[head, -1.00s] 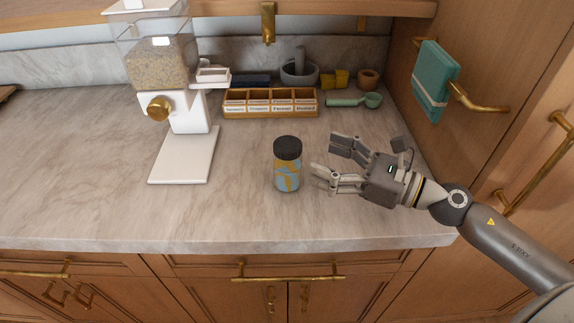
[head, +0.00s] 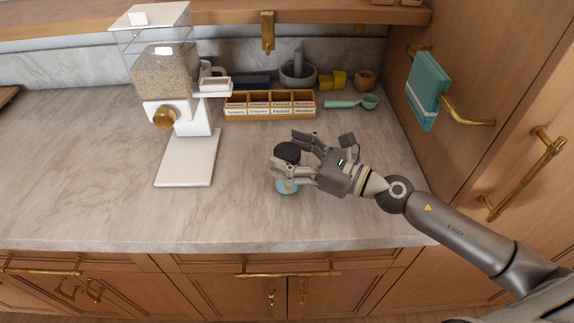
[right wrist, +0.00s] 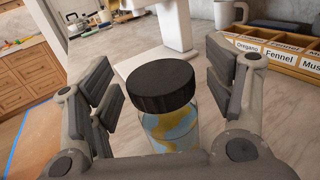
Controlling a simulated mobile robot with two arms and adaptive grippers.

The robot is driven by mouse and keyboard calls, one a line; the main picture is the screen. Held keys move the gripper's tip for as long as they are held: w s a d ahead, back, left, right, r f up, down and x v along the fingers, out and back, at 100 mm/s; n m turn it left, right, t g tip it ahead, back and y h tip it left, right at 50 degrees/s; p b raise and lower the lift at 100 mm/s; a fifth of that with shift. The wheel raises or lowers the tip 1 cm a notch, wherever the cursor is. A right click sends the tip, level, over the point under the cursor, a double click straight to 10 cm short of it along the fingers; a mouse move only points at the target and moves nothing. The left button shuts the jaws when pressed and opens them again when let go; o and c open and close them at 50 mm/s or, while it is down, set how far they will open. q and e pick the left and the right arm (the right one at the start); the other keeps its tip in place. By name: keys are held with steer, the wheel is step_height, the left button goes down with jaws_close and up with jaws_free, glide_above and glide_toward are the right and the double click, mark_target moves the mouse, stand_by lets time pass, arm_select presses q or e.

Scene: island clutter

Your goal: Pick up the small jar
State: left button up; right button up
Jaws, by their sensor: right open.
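The small jar (head: 287,186) stands upright on the marble counter, with a black lid and a blue and yellow patterned body. In the head view my right gripper (head: 285,163) reaches it from the right and its fingers cover part of the body. In the right wrist view the jar (right wrist: 167,120) is between the two open fingers (right wrist: 160,90), with a gap visible on each side near its lid. Its lower part is hidden behind the gripper's palm. My left gripper is not in view.
A white grain dispenser (head: 187,160) stands to the left. Behind are a labelled wooden spice box (head: 270,117), a green scoop (head: 352,102) and a mortar (head: 298,76). A wooden cabinet with a teal towel (head: 428,92) bounds the right. The left counter is mostly clear.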

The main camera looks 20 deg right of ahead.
steer(key=shift+w+a, duration=0.25)
jaws_close()
stand_by(0.4)
steer(key=shift+r+p, duration=0.4)
steer(key=shift+r, duration=0.4)
steer(key=s+a+r+p, duration=0.2)
steer(key=s+r+p, duration=0.2)
steer(key=r+p, duration=0.3)
steer(key=shift+a+r, duration=0.15)
steer(key=shift+r, duration=0.35)
steer(key=c, duration=1.7)
jaws_free()
steer(key=s+a+r, duration=0.1)
steer(key=s, duration=0.1)
steer(key=s+a+r+p, duration=0.1)
steer(key=s, duration=0.1)
steer(key=s+a+r+p, duration=0.1)
steer(key=s+a, duration=0.1)
steer(key=s, duration=0.1)
steer(key=shift+o, duration=0.2)
steer(key=shift+s+a+r+p, duration=0.2)
steer(key=shift+s+a+p, duration=0.15)
steer(key=shift+s, duration=0.2)
